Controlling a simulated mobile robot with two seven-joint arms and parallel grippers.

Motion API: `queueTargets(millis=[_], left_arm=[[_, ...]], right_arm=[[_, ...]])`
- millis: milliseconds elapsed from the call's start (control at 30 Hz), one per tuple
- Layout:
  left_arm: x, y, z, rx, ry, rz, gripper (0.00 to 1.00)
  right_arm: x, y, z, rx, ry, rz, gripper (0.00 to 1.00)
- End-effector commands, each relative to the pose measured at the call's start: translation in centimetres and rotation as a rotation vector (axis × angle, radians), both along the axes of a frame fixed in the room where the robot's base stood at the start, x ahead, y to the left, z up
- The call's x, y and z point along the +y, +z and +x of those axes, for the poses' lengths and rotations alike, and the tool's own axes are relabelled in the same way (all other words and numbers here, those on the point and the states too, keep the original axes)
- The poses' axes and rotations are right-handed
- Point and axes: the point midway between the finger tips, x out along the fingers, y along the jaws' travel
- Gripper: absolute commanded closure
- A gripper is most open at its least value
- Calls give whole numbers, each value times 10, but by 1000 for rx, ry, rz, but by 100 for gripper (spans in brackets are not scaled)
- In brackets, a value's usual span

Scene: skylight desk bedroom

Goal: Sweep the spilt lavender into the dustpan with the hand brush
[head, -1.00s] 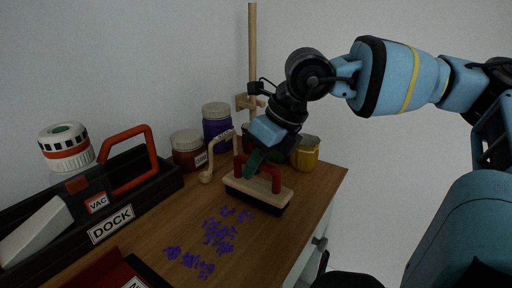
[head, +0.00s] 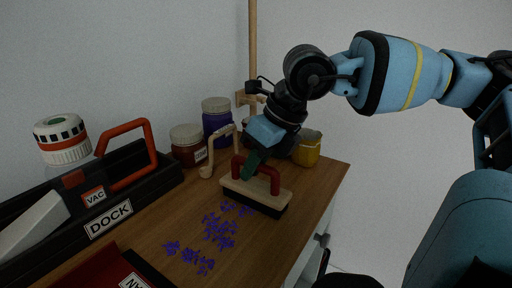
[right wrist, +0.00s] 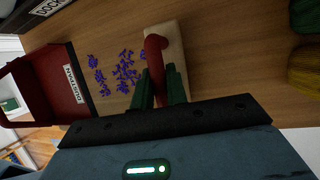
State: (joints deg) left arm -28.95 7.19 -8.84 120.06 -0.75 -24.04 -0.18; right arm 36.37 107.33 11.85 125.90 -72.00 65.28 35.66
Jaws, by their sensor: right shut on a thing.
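The hand brush (head: 252,193) has a pale wooden block, dark bristles and a red handle. It stands upright on the desk behind the lavender. My right gripper (head: 257,163) is shut on its red handle; the right wrist view shows the green fingers (right wrist: 161,88) around the handle. The spilt lavender (head: 217,230) lies in loose purple clumps on the desk, in front of the brush. The red dustpan (head: 92,272) is at the bottom left, partly cut off; the right wrist view shows its open body and label (right wrist: 72,84). My left gripper is not in view.
A black dock (head: 150,190) with a vacuum and orange handle stands along the wall at left. Jars (head: 187,146), a wooden hook-like piece (head: 211,165) and a yellow pot (head: 308,150) stand behind the brush. The desk's right edge (head: 318,222) is close by.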

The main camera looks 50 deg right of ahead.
Motion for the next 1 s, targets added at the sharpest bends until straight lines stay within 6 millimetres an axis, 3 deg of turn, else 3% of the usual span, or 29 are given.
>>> queueTargets(millis=[633, 1000], left_arm=[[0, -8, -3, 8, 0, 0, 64], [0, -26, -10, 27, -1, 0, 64]], right_arm=[[13, -1, -1, 0, 2, -1, 100], [38, -4, -3, 2, 2, -1, 100]])
